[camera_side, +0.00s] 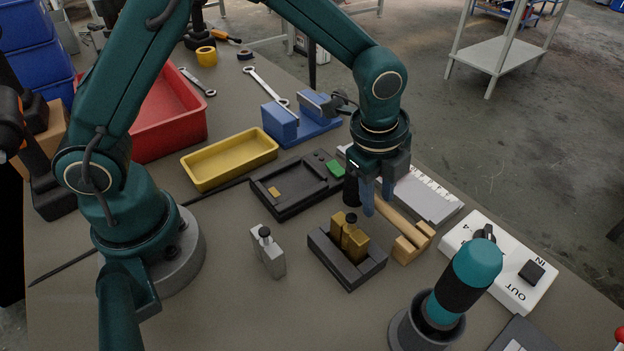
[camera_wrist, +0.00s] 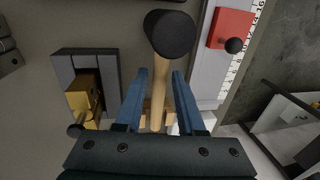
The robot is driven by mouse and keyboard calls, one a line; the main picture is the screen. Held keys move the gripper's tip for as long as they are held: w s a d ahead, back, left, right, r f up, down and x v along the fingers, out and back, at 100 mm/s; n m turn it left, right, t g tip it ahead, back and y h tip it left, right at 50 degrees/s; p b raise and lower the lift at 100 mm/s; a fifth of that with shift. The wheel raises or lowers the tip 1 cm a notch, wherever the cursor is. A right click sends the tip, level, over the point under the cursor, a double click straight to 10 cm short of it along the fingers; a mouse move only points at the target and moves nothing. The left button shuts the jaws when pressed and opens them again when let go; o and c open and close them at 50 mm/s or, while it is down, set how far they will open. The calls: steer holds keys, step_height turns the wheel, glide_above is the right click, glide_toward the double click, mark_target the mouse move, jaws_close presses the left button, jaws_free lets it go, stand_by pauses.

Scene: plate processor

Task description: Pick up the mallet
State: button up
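The mallet has a black cylindrical head (camera_side: 351,188) and a pale wooden handle (camera_side: 402,217). It lies near the right side of the bench, with wooden blocks (camera_side: 405,250) at its handle end. In the wrist view the black head (camera_wrist: 170,34) is at the top and the handle runs down between my fingers. My gripper (camera_side: 378,198) points down over the handle, close to the head. Its blue fingers (camera_wrist: 160,73) are open, with a gap on each side of the handle. How deep the fingertips reach around it is unclear.
A dark holder with a brass block (camera_side: 349,236) stands close beside the mallet. A black tray (camera_side: 290,186), a grey ruled rail (camera_side: 428,196) with a red slider (camera_wrist: 231,29), and a white IN/OUT switch box (camera_side: 500,262) are nearby. A teal bottle-shaped tool (camera_side: 465,275) stands at front right.

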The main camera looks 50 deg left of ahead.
steer(key=shift+w+f, duration=0.25)
steer(key=shift+f, duration=0.95)
jaws_close()
steer(key=shift+r, duration=0.15)
